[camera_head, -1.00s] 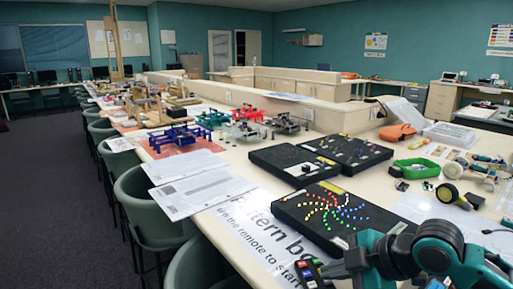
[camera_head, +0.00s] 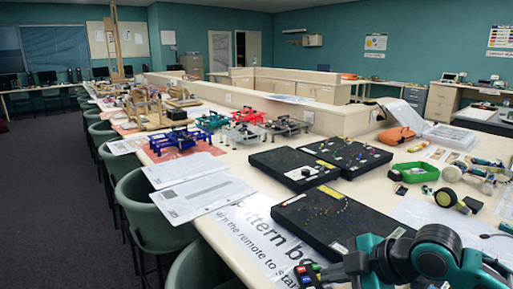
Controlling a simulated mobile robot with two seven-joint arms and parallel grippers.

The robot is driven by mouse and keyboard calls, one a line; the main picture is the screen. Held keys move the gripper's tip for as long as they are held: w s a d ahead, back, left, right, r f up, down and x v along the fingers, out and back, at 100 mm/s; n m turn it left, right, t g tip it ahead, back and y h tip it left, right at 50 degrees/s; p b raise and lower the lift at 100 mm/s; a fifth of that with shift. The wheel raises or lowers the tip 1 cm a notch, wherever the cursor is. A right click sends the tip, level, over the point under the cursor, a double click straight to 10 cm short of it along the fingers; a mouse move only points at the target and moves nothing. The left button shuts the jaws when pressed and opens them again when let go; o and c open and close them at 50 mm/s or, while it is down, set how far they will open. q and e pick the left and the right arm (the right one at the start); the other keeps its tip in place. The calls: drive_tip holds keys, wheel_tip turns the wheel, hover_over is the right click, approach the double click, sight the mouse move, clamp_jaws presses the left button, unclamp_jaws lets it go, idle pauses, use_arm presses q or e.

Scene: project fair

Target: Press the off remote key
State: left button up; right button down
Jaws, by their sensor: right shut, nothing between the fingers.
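A small dark remote (camera_head: 307,275) with red, blue and other coloured keys lies at the bottom of the view, on the table's near edge by the printed sheet. My right gripper (camera_head: 332,271) is shut and empty, reaching in from the right with its tips at the remote's right side. I cannot tell whether the tips touch a key, or which key is the off key. The black pattern board (camera_head: 318,228) behind the remote looks mostly dark, with only small dim dots. My left gripper is not in view.
A sheet reading "Pattern bo..." (camera_head: 255,235) lies left of the board. Two more black boards (camera_head: 291,170) stand behind it. Chairs (camera_head: 147,205) line the left edge.

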drive_tip(key=shift+r, duration=0.1)
wheel_tip(320, 180, up, 4)
drive_tip(key=p, duration=0.3)
drive_tip(key=shift+f+p, duration=0.25)
drive_tip(key=shift+p, duration=0.1)
drive_tip(key=shift+r, duration=0.2)
wheel_tip(320, 180, up, 2)
drive_tip(key=shift+r, duration=0.1)
idle(0.4)
